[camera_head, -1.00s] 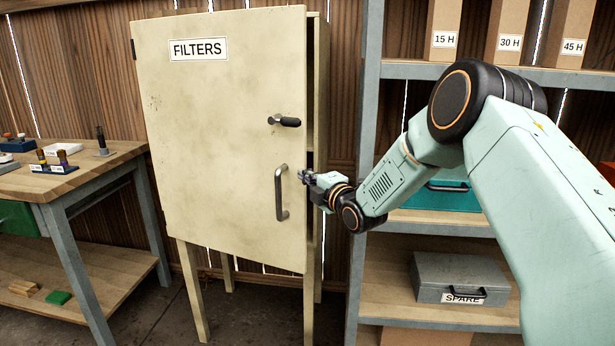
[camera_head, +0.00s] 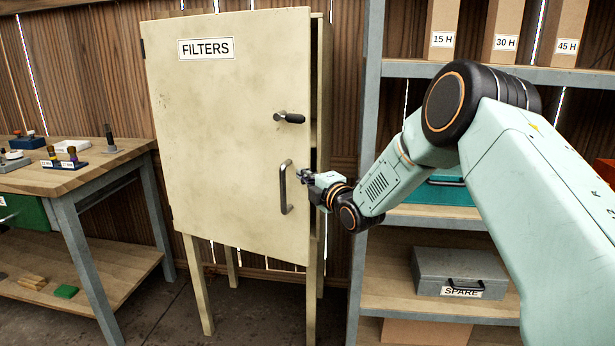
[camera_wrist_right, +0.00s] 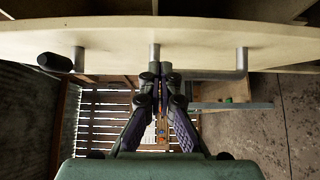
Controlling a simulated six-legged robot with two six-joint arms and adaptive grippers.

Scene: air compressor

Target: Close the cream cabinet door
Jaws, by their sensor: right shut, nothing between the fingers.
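The cream cabinet door (camera_head: 225,130), labelled FILTERS, stands slightly ajar; a dark gap shows along its right edge. It has a black-gripped lever (camera_head: 289,117) and a grey bar handle (camera_head: 284,188) below it. My right gripper (camera_head: 303,175) is shut and empty, just right of the bar handle, in front of the door's free edge. In the right wrist view, my closed fingertips (camera_wrist_right: 161,72) are at one end of the bar handle (camera_wrist_right: 215,75), close to its post; I cannot tell whether they touch. The lever (camera_wrist_right: 56,62) is at the left there. My left gripper is not in view.
A grey-framed shelf (camera_head: 460,72) with boxes and a SPARE case (camera_head: 459,273) stands right of the cabinet, behind my right arm. A workbench (camera_head: 75,180) with small parts stands at the left. Bare floor shows in front of the cabinet.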

